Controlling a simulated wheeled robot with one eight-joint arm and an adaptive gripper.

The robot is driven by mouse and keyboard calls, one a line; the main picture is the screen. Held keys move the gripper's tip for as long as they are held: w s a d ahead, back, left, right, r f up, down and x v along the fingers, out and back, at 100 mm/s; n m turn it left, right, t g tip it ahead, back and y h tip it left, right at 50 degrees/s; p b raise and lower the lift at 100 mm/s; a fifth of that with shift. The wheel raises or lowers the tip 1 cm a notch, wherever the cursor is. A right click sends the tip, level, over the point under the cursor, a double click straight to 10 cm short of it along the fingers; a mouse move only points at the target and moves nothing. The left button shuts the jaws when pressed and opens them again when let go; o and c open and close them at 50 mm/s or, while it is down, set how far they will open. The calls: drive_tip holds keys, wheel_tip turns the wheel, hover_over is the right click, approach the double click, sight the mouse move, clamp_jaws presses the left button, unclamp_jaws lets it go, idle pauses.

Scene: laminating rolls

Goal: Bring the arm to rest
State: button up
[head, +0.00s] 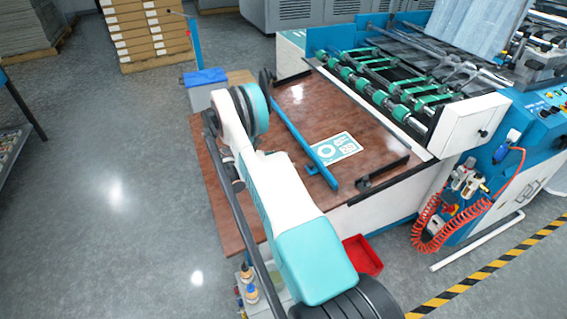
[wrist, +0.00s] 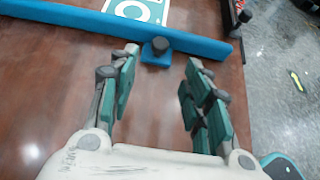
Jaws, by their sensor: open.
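My gripper (wrist: 160,85) is open and empty in the wrist view, its two fingers with green pads spread apart above the brown table. A blue bar (wrist: 80,32) lies across the table ahead of the fingertips, with a small blue bracket and dark knob (wrist: 157,48) near the gap between them. In the head view my white and teal arm reaches over the table's left side. The gripper is mostly hidden there behind the arm.
The brown table (head: 215,185) joins a laminating machine with green rollers (head: 385,97). A printed white and teal sheet (head: 336,149) lies beyond the blue bar. A red tray (head: 362,256) sits low near the arm. Stacked boxes (head: 147,30) stand at the back.

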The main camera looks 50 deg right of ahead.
idle(0.3)
drive_tip(key=w+a+r+m+t+y, duration=0.1)
drive_tip(key=w+a+r+t, duration=0.2)
drive_tip(key=r, duration=0.4)
drive_tip(key=w+a+r+m+t, duration=0.1)
drive_tip(key=w+a+r, duration=0.2)
drive_tip(key=a+r, duration=0.3)
drive_tip(key=s+a+r+m+t+y, duration=0.1)
drive_tip(key=a+r+m+t+y, duration=0.25)
drive_tip(key=a+r, duration=0.8)
drive_tip(key=s+a+r+m+t+y, duration=0.3)
drive_tip(key=s+a, duration=0.7)
drive_tip(key=a, duration=0.4)
drive_tip(key=s+a+r+m+t+y, duration=0.3)
drive_tip(key=s+a+r+y, duration=0.1)
drive_tip(key=s+a, duration=0.7)
drive_tip(key=a+r, duration=0.1)
drive_tip(key=a, duration=0.2)
drive_tip(key=shift+m, duration=0.35)
